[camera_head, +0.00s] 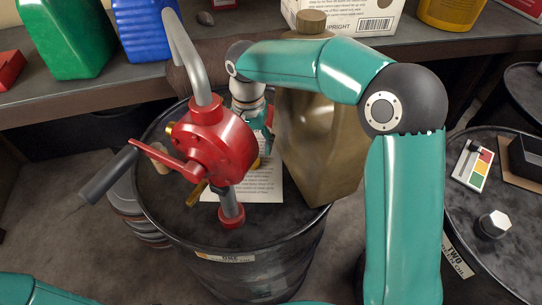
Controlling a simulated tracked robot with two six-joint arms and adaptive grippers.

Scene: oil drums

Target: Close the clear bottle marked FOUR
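I see no bottle with a readable FOUR mark. A tall olive-brown, shiny jug (322,150) with a brown cap on top (311,21) stands at the far right of the drum marked ONE (190,235). My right arm crosses in front of its upper part. My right gripper (262,135) points down over the drum, left of the jug and behind the red pump. The pump partly hides its fingers, so I cannot tell whether they hold anything. A small yellow thing (256,163) shows just below them. My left gripper is out of view.
A red hand-crank pump (213,145) rises from drum ONE, its crank reaching left. A white printed sheet (262,186) and a small tan cylinder (158,158) lie there. A shelf (110,92) with green and blue containers runs behind. Drum TWO (458,235) stands right.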

